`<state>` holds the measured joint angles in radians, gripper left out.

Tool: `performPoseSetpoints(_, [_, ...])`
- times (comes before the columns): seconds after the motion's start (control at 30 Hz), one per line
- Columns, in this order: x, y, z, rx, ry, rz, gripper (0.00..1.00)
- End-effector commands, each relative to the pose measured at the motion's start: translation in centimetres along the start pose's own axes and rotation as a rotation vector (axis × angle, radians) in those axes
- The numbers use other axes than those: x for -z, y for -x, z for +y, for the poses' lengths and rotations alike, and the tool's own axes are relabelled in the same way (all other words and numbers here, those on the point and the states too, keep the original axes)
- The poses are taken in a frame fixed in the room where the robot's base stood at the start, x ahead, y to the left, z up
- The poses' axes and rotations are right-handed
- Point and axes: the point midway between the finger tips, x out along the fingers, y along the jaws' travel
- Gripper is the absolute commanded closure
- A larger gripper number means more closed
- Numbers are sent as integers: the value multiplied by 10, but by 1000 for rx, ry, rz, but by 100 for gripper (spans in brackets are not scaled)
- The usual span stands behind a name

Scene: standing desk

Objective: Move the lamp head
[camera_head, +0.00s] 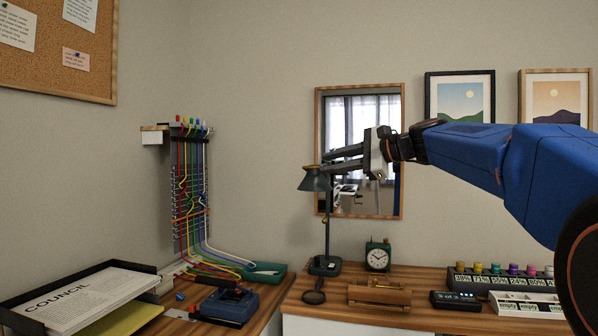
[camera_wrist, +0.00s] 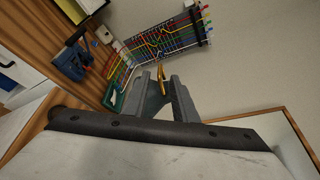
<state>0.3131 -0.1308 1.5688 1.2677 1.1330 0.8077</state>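The desk lamp has a dark grey-green conical head (camera_head: 315,181), facing down at the top of a thin post on a dark base (camera_head: 325,265). My gripper (camera_head: 326,163) reaches in from the right at the height of the lamp head. Its two fingers show one above the other with a gap between them, and their tips are close to the top of the head. Whether they touch it I cannot tell. In the wrist view my gripper (camera_wrist: 162,80) has its fingers apart, with a small yellow-gold piece near the tips. The lamp head is not clearly recognisable there.
A mirror (camera_head: 366,203) hangs behind the gripper. A green clock (camera_head: 378,256), a magnifier (camera_head: 314,294) and a wooden stand (camera_head: 379,294) are near the lamp base. A rack of coloured cables (camera_head: 190,190) is at left, and a paper tray (camera_head: 80,298) lies at front left.

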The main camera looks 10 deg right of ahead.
Motion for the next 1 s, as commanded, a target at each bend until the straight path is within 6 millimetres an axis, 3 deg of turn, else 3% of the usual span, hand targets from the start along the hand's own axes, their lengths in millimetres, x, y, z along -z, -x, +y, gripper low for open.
performPoseSetpoints(0.6, [0,-100,1,-1,0,-1,75])
performPoseSetpoints(1.0, [0,-114,0,0,1,1,75])
